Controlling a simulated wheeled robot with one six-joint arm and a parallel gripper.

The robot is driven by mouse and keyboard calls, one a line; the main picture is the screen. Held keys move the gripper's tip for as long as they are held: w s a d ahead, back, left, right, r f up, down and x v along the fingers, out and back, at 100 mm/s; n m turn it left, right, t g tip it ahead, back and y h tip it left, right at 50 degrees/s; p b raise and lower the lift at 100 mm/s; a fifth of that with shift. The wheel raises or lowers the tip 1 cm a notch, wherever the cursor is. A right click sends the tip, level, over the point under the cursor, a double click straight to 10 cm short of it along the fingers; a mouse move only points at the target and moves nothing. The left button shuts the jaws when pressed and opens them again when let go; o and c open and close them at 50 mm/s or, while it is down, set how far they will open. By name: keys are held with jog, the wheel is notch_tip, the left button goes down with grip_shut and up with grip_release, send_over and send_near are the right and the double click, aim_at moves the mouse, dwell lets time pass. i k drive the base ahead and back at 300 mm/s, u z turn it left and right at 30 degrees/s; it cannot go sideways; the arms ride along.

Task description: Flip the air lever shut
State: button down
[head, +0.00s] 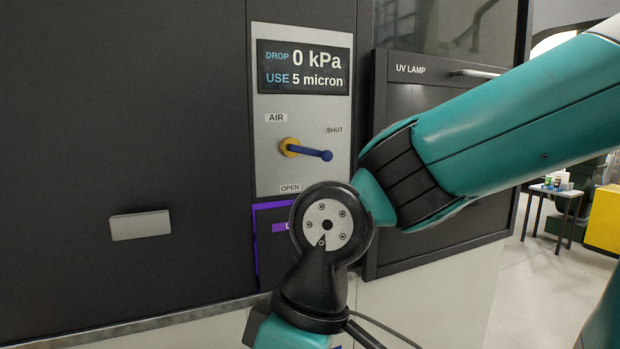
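The air lever (311,152) is a blue handle on a yellow round hub, on a light grey panel (270,180) in the head view. It points right and slightly down from the hub. A SHUT label is up and to its right, and an OPEN label is below the hub. The display (303,67) above reads DROP 0 kPa and USE 5 micron. My arm crosses the right side and bends down in front of the cabinet, below the lever. My gripper is outside the picture.
A dark door marked UV LAMP (435,110) with a bar handle is right of the panel, partly behind my arm. A purple-edged part (258,240) is below the panel, partly hidden. A grey handle (140,225) is on the dark cabinet at left.

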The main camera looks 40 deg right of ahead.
aim_at(327, 156)
jog(key=k, duration=1.2)
jog(key=u, duration=0.8)
jog(key=i, duration=1.35)
jog(key=z, duration=0.75)
